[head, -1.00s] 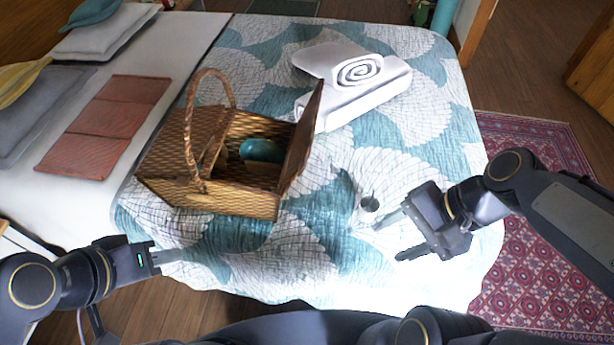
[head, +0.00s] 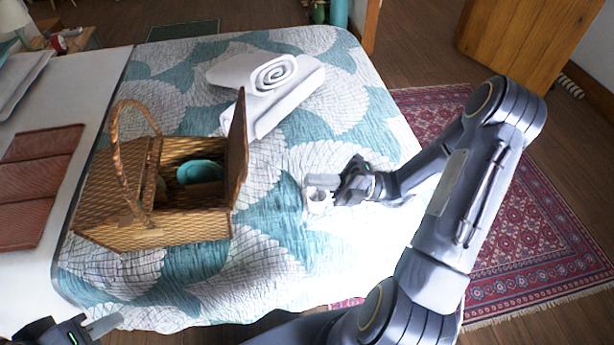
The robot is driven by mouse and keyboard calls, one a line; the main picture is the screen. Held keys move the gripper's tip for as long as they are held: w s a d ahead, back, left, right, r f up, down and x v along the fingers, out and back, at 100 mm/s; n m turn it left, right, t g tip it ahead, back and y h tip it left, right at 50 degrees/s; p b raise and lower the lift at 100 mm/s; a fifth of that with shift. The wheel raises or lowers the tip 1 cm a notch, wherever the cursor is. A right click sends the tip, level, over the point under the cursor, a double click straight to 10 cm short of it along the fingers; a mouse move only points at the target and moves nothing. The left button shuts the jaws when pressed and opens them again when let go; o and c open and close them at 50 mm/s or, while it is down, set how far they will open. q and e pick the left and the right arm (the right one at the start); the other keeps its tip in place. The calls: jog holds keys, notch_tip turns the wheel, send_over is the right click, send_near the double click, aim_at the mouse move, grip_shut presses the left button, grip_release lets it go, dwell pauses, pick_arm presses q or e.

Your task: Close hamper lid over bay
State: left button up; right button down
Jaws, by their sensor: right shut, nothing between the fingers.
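The wicker hamper (head: 165,232) stands on the bed with its arched handle upright. Its right lid (head: 238,150) stands up on edge at the right side, so the right bay is open. A teal item (head: 200,172) lies in that bay. The left side is covered by a wicker panel (head: 108,190). My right gripper (head: 312,180) is shut and empty, to the right of the raised lid and apart from it, above the quilt. My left gripper (head: 105,324) is at the bottom left, below the hamper; its fingers show only in part.
White rolled towels (head: 268,85) lie behind and right of the hamper. The quilt (head: 275,245) in front is clear. A red folded cloth (head: 38,180) lies at left.

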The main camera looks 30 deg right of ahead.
pick_arm(q)
jog(key=shift+r+p, duration=0.65)
jog(key=shift+r, duration=0.1)
pick_arm(e)
jog(key=x, duration=1.1)
jog(key=shift+a, duration=0.3)
jog(key=shift+w+r, duration=0.1)
